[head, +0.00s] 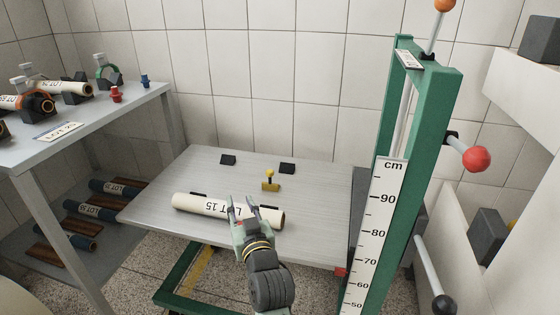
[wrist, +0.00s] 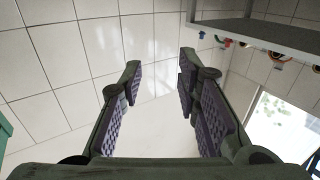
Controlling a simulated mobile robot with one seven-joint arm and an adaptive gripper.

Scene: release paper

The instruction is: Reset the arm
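My gripper (head: 243,203) is in the middle of the head view, in front of a cream roll marked LOT 15 (head: 197,205). The roll lies on a grey lift platform (head: 160,180), and my gripper covers part of its right half in that view. In the wrist view my gripper (wrist: 158,85) has its fingers wide apart with nothing between them. I cannot tell from the head view how far the gripper is from the roll.
A green lift frame with a cm scale (head: 387,205) and a red-knobbed lever (head: 477,159) stands to the right. A side table (head: 130,103) with several rolls in holders is at left, with more rolls below. A yellow-knobbed brass part (head: 270,185) and black blocks (head: 287,168) sit on the platform.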

